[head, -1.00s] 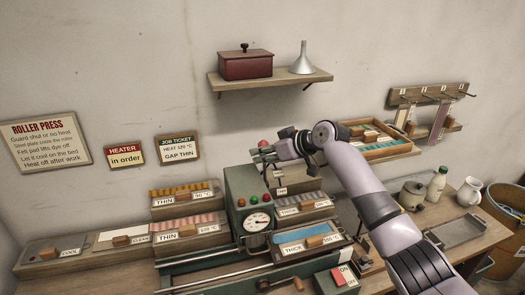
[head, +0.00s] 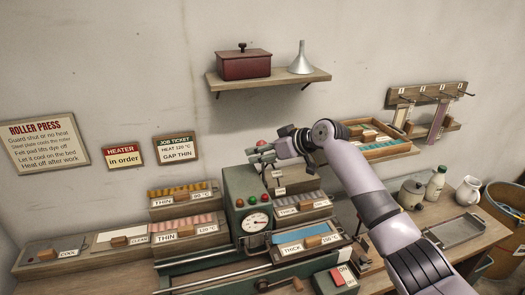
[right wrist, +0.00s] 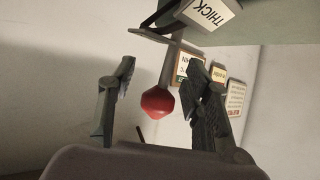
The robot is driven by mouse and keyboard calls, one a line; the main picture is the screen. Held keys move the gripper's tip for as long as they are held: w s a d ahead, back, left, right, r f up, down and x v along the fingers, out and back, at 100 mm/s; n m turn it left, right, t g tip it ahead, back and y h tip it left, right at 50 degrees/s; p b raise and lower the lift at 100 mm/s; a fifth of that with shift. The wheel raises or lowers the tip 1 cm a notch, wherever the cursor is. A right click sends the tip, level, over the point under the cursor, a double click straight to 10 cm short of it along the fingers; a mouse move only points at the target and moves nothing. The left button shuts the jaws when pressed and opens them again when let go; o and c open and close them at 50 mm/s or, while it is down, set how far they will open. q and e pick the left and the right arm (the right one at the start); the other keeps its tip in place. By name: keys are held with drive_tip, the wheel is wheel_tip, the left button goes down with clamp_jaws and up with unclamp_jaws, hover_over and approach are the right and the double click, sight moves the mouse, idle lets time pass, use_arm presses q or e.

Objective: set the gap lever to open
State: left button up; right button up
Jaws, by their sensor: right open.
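The gap lever shows in the right wrist view as a metal stem with a red knob (right wrist: 158,102). In the head view its red knob (head: 261,144) stands above the green roller press (head: 236,186). My right gripper (head: 258,154) is at the knob, reaching in from the right. In the right wrist view the open fingers (right wrist: 160,78) stand either side of the lever, with gaps left and right of the knob. A THICK plate (right wrist: 209,13) is near the stem's far end. The rest of the lever is partly hidden by my gripper in the head view. My left gripper is not in view.
Trays of coloured strips flank the press, such as a THIN tray (head: 178,195) on the left and a THICK tray (head: 305,240) in front. A wall shelf (head: 270,82) with a red box hangs above. A job ticket (head: 176,149) reads GAP THIN.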

drive_tip(key=shift+s, duration=0.1)
drive_tip(key=v, duration=1.1)
drive_tip(key=shift+s+d+r, duration=0.25)
